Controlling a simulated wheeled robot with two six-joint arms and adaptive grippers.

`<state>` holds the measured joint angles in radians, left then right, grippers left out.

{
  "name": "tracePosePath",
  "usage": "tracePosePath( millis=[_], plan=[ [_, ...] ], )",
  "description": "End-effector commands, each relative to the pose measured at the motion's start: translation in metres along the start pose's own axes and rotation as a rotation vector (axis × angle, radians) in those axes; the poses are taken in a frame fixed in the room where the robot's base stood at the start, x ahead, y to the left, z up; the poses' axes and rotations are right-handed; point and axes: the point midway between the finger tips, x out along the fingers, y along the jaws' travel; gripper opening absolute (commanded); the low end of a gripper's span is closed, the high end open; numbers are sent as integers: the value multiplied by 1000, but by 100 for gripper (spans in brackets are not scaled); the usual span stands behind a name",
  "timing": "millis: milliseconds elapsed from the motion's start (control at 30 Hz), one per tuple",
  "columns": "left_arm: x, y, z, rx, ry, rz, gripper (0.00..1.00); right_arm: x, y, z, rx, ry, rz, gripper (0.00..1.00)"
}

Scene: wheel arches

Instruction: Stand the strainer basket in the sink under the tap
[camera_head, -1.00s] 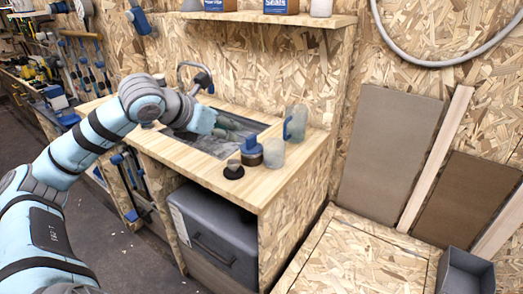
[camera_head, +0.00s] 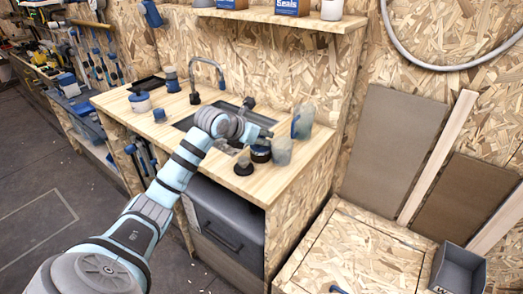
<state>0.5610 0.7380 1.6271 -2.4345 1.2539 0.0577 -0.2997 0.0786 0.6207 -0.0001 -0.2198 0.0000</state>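The tap (camera_head: 221,72) is a thin curved grey pipe behind the sink (camera_head: 187,123), a dark basin set into the wooden worktop. My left arm crosses in front of the sink and hides part of it. My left gripper (camera_head: 254,133) is over the sink's right side, close to the jars; its fingers are too small and covered to tell whether it is open or holds anything. No strainer basket shows clearly. A small black round thing with a knob (camera_head: 243,166) lies at the worktop's front edge; I cannot tell what it is. My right gripper is out of view.
A dark blue-topped jar (camera_head: 261,154), a clear container (camera_head: 283,151) and a clear jug with a blue handle (camera_head: 302,121) stand right of the sink. A white pot (camera_head: 140,103) and a blue cup (camera_head: 159,115) stand left. A shelf (camera_head: 270,16) hangs above.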

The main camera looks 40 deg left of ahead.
Motion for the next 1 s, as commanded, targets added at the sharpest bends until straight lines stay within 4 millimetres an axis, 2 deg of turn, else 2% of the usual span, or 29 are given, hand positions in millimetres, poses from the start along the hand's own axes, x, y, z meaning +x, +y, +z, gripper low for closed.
tracePosePath(
  millis=[67,233,667,833,1000],
  plan=[
    [0,0,0,0,0,0,22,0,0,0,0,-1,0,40],
    [0,0,0,0,0,0,0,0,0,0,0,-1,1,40],
    [-2,0,3,0,-1,0,0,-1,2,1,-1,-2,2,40],
    [-15,0,19,-1,-3,1,0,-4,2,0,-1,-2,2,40],
    [-39,1,52,-1,-5,2,0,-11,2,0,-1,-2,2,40]
  ],
)
